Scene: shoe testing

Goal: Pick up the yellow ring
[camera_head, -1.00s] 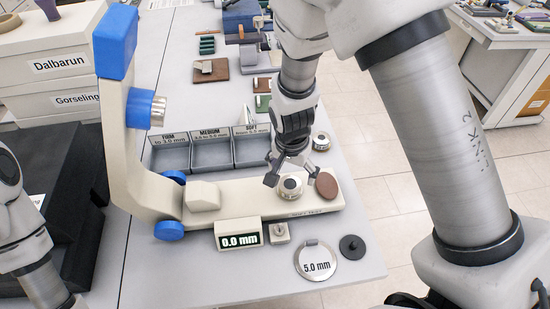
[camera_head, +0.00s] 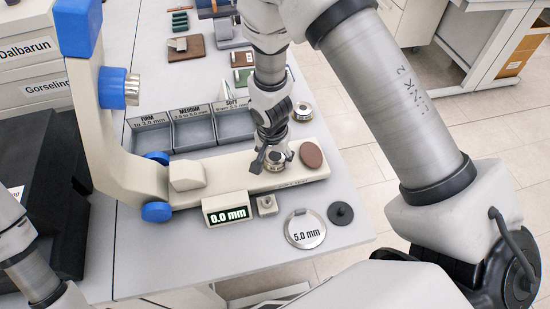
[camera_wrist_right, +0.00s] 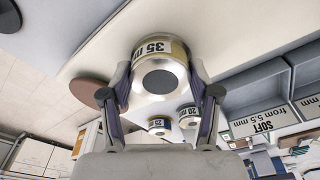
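A silver cylinder marked 35 mm, with a yellowish band (camera_wrist_right: 179,49) around its side, stands on the beige arm of the gauge; it also shows in the head view (camera_head: 281,159). It is the only large yellow-banded piece near my gripper. My right gripper (camera_wrist_right: 161,82) points down over it, with one finger on each side of the cylinder; the head view shows the same gripper (camera_head: 269,161). The fingers lie close against its sides, but I cannot tell whether they press on it. My left arm shows at the lower left; its gripper is out of view.
A brown oval pad (camera_head: 311,155) sits right of the cylinder. Grey bins (camera_head: 193,132) stand behind. A 5.0 mm disc (camera_head: 305,229) and black knob (camera_head: 341,213) lie in front.

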